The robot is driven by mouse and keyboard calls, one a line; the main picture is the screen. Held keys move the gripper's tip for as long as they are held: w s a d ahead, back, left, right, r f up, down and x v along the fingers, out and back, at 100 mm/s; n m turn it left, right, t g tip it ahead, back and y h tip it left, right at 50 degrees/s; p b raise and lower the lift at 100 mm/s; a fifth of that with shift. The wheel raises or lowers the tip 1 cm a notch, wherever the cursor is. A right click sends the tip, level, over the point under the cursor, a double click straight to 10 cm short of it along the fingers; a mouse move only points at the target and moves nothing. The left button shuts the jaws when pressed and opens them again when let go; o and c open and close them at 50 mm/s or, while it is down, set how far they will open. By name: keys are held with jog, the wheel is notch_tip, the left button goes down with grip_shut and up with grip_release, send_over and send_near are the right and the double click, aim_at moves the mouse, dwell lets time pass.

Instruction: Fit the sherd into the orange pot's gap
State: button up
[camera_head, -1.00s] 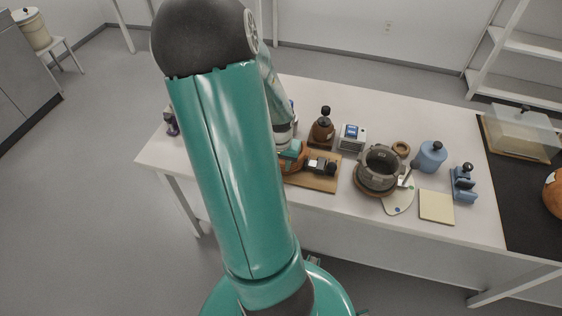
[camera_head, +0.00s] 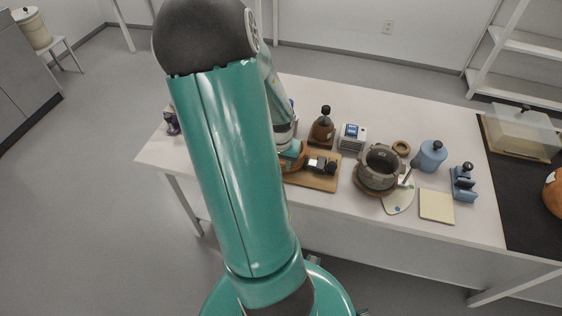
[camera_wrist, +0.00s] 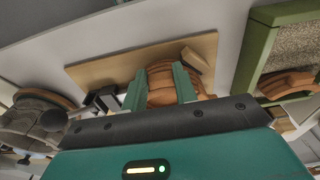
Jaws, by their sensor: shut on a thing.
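In the wrist view, my gripper (camera_wrist: 160,88) has its two teal fingers on either side of a ridged orange clay piece, taken as the sherd (camera_wrist: 160,94). Orange clay, which looks like the orange pot (camera_wrist: 160,68), shows directly behind it over a wooden board (camera_wrist: 85,75). Where sherd and pot meet, I cannot tell touching from apart, nor see the gap. In the head view, the orange pot (camera_head: 293,162) is mostly hidden behind my arm, at the board's left end. The sherd cannot be told apart there.
A black and white device (camera_head: 322,165) sits on the board. A green-framed tray (camera_wrist: 256,48) with orange pieces lies right in the wrist view.

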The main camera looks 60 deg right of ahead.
dwell(0.4)
jog(key=o, duration=1.1)
jog(key=r, duration=0.4)
jog(key=a+r, duration=0.1)
jog(key=r, duration=0.8)
jog(key=shift+s+a+r, duration=0.1)
jog(key=shift+a+r, duration=0.1)
jog(key=shift+r, duration=0.15)
